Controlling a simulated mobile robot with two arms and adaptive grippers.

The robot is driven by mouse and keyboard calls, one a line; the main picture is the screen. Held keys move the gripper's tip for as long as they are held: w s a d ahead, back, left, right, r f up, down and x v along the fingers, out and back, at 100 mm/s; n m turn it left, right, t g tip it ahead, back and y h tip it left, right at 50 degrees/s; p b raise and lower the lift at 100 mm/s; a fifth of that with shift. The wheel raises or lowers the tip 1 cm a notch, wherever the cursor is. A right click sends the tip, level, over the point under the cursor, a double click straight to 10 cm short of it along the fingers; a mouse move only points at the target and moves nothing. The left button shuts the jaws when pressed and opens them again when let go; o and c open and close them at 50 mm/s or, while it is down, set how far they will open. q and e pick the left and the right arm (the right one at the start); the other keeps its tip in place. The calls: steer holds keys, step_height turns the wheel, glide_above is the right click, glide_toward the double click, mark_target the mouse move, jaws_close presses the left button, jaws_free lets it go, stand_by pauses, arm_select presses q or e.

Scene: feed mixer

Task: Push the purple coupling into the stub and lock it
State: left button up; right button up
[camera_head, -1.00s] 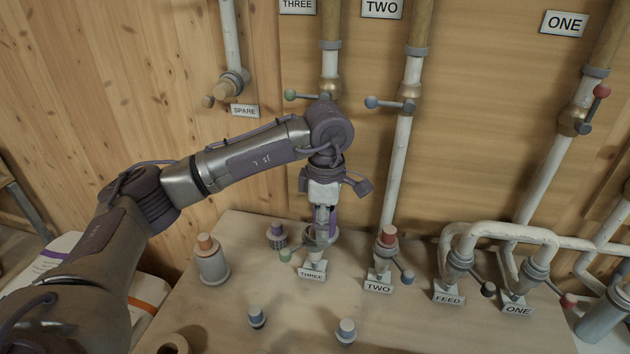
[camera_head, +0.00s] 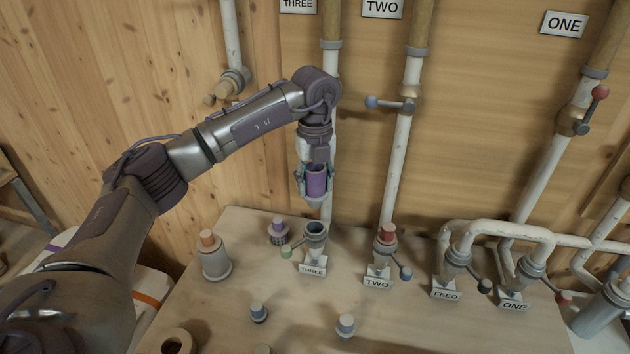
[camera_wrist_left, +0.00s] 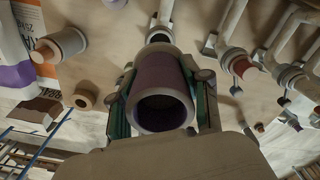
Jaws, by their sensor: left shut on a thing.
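The purple coupling (camera_head: 316,181) is an open, hollow sleeve held upright between the fingers of my left gripper (camera_head: 315,184). In the wrist view I look into the dark bore of the coupling (camera_wrist_left: 160,108), with a green-sided finger on each side. The grey stub (camera_head: 316,231) labelled THREE stands on the bench below, its round mouth open and a green-knobbed lever at its left side. The coupling is above the stub and apart from it. My right gripper is not in view.
A white pipe (camera_head: 327,206) runs close behind the gripper. Stub TWO (camera_head: 387,247), with a red top and blue-knobbed lever, stands to the right. A small purple-topped fitting (camera_head: 278,232) is close on the left. Several other fittings stand on the bench.

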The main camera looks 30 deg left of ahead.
mark_target(315, 203)
arm_select(q)
steer(key=shift+r, duration=0.1)
steer(key=shift+f, duration=0.35)
steer(key=shift+f+b, duration=1.7)
steer(key=shift+f, duration=0.95)
steer(key=shift+f+b, duration=1.3)
steer(key=shift+f, duration=0.9)
